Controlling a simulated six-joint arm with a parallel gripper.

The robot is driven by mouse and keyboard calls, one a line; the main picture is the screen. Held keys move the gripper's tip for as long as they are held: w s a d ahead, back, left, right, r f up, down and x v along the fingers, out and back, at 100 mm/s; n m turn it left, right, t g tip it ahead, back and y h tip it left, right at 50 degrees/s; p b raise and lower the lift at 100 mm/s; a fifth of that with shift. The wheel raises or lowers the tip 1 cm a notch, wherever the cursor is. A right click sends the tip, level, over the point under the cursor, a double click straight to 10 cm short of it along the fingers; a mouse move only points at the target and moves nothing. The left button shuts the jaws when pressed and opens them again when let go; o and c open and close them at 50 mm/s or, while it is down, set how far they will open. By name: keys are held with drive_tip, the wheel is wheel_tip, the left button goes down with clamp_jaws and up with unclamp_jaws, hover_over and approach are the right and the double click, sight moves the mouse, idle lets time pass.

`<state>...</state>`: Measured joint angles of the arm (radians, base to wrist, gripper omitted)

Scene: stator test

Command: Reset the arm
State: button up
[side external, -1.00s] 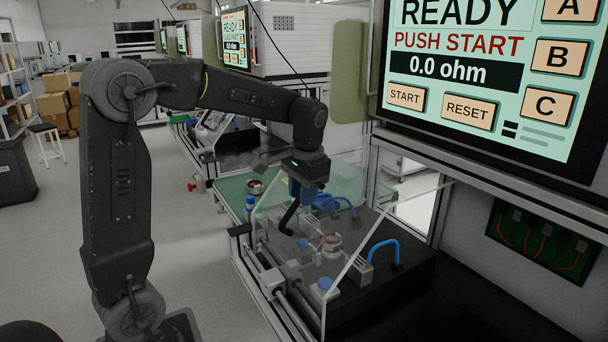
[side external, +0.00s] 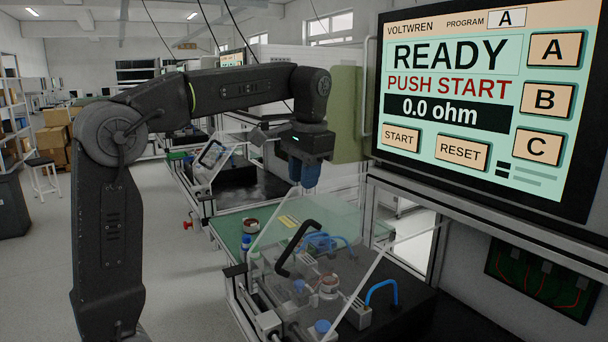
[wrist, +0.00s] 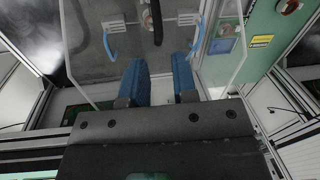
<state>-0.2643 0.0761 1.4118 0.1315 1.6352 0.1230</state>
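My gripper (side external: 304,182) has blue fingers and hangs above the test fixture, clear of it, below the bent arm. In the wrist view my gripper (wrist: 159,62) shows its two blue fingers apart with nothing between them. The fixture's clear cover (side external: 335,220) has a black handle (side external: 298,247), below my gripper and apart from it. A stator (side external: 328,284) sits in the fixture under the clear panels. Another stator (side external: 250,225) is on the green mat (side external: 228,222) behind. The screen (side external: 450,100) reads READY, PUSH START, 0.0 ohm, program A.
A second bench (side external: 225,165) stands behind. The tester screen and its metal frame bound the right side. The air around my gripper looks open.

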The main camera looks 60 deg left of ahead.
idle(0.3)
drive_tip(key=s+d+f+m+t, duration=0.1)
drive_tip(key=s+d+f+t, duration=0.2)
drive_tip(key=s+d+f, duration=0.3)
drive_tip(key=s+d+f+t+h, duration=0.1)
drive_tip(key=s+d+f+t, duration=0.1)
drive_tip(key=s+d+f, duration=0.4)
drive_tip(key=s, duration=0.4)
drive_tip(key=shift+s+f+m+t+h, duration=0.15)
drive_tip(key=shift+m+t+h, duration=0.15)
drive_tip(key=shift+m+t, duration=0.1)
